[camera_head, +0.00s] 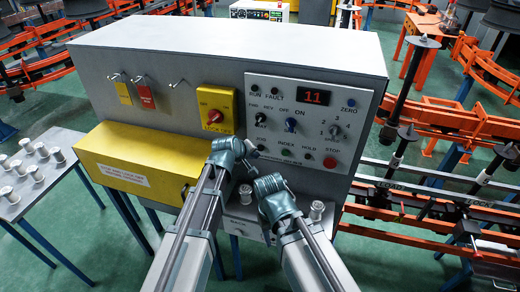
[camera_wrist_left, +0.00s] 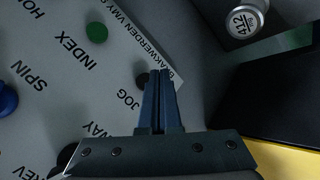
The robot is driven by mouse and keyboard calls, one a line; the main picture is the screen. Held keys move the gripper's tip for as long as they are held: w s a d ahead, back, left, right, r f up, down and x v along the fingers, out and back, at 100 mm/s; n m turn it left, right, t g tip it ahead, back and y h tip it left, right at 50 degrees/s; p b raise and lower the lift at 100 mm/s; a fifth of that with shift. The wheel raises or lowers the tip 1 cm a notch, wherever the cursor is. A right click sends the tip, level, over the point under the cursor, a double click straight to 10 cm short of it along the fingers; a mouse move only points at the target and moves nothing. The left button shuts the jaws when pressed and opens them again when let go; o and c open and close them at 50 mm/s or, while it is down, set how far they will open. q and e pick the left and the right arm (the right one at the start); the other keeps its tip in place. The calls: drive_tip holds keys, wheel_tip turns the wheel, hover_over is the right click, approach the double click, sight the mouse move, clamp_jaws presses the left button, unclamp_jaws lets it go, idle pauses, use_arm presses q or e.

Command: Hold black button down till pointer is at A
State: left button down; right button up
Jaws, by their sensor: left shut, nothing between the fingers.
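A grey control panel (camera_head: 310,125) faces me on the front of a grey cabinet. The black button (camera_wrist_left: 141,79) beside the JOG label is partly covered by my left fingers in the left wrist view. It also shows in the head view (camera_head: 261,147). My left gripper (camera_wrist_left: 160,72) is shut and empty, its tips at the button's edge; contact cannot be told. In the head view my left gripper (camera_head: 252,152) is just left of the button. My right gripper (camera_head: 254,174) is below it, its fingers unclear. I see no pointer with an A mark.
The panel has a red display (camera_head: 314,97) reading 11, a green INDEX button (camera_head: 286,152), a red STOP button (camera_head: 330,162) and several knobs. A yellow box (camera_head: 140,160) is at left. White spools stand on a side table (camera_head: 60,190) and below the panel.

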use_arm(q)
drive_tip(key=shift+s+a, duration=0.2)
drive_tip(key=shift+s, duration=0.45)
drive_tip(key=shift+s+a, duration=0.2)
drive_tip(key=shift+s, duration=0.5)
drive_tip(key=shift+s+a, duration=0.2)
drive_tip(key=shift+s, duration=0.45)
